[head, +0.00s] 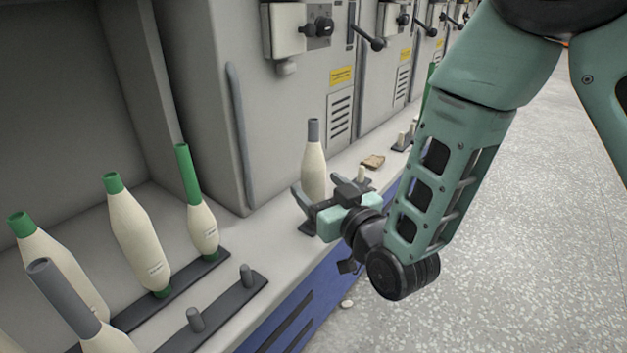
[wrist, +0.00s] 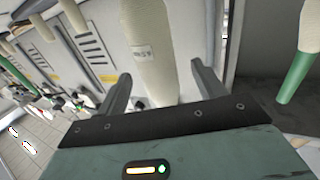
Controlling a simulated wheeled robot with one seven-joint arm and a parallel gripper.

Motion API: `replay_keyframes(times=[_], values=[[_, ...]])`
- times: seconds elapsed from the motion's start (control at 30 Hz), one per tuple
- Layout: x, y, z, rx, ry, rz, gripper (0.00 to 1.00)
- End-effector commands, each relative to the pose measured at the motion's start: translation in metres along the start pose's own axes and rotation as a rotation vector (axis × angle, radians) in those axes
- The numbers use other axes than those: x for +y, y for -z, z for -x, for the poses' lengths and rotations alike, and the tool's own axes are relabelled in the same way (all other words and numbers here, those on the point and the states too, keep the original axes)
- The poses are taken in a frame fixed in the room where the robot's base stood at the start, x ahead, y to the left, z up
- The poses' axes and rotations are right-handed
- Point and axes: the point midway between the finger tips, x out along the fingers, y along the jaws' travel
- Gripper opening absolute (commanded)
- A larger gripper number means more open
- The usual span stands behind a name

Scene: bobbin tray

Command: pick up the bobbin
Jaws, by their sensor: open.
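A cream bobbin with a grey top (head: 314,165) stands upright on the ledge in the head view, at a dark base. My gripper (head: 305,205) is open, low beside this bobbin, with its fingers reaching toward its lower part. In the wrist view the bobbin's cream body (wrist: 152,50) with a small label lies between the two spread fingers of my gripper (wrist: 160,85). I cannot tell whether either finger touches it. The bobbin's lower end is partly hidden by the gripper.
Several cream bobbins with green tops (head: 137,235) and one with a grey top (head: 75,305) stand at the left. A dark peg rail (head: 225,305) has bare pegs. Grey machine cabinets (head: 230,100) rise behind the ledge. Speckled floor (head: 510,240) is clear at the right.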

Motion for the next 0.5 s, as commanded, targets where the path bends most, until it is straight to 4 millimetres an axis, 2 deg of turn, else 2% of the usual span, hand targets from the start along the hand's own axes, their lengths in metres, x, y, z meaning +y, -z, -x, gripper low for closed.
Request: replay_keyframes(times=[0.17, 0.3, 0.5], values=[[0.003, -0.008, -0.023, 0.004, -0.002, 0.000, 0.69], [0.003, -0.007, -0.042, 0.003, -0.001, 0.000, 0.69], [0.003, -0.005, -0.051, 0.000, -0.001, 0.000, 0.69]])
